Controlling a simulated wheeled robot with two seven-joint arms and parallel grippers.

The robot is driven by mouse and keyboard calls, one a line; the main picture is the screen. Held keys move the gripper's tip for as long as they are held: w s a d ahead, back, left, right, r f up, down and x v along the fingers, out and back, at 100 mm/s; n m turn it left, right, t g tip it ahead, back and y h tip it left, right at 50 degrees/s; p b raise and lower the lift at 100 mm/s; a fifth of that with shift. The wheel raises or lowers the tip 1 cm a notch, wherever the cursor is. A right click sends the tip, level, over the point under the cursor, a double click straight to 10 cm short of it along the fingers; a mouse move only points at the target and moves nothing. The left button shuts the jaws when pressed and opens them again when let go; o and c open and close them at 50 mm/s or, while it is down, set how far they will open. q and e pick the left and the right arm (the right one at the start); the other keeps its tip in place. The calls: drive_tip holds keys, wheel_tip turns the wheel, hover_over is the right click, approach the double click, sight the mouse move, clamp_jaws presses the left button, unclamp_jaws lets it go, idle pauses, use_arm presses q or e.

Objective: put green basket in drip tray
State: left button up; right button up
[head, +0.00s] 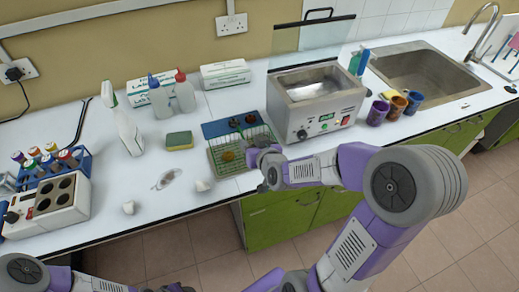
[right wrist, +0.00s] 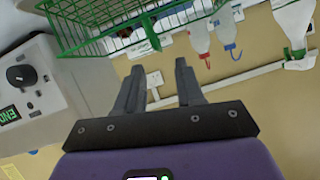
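The green wire basket (head: 224,166) is on the white counter in front of the steel bath, with small yellow-brown items showing inside. A blue flat piece (head: 213,130) that looks like the drip tray lies right behind it; I cannot tell whether they overlap. My right gripper (head: 266,163) is at the basket's right side, its fingers mostly hidden in the head view. In the right wrist view the gripper (right wrist: 160,78) is open with nothing between its fingers. The basket (right wrist: 100,35) is close by the fingertips. My left arm is at the bottom left; its fingers are out of frame.
A steel bath (head: 316,110) with a raised glass lid stands right of the basket. A yellow-green sponge (head: 179,141), a spray bottle (head: 124,127) and two wash bottles (head: 185,93) are to the left. Several colored cups and a sink (head: 425,75) are at the right.

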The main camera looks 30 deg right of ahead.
drive_tip(key=d+b+v, duration=0.1)
drive_tip(key=b+v, duration=0.4)
drive_tip(key=v, duration=0.1)
drive_tip(key=shift+s+a+r+b, duration=0.15)
drive_tip(key=shift+s+a+b, duration=0.25)
drive_tip(key=shift+a, duration=0.15)
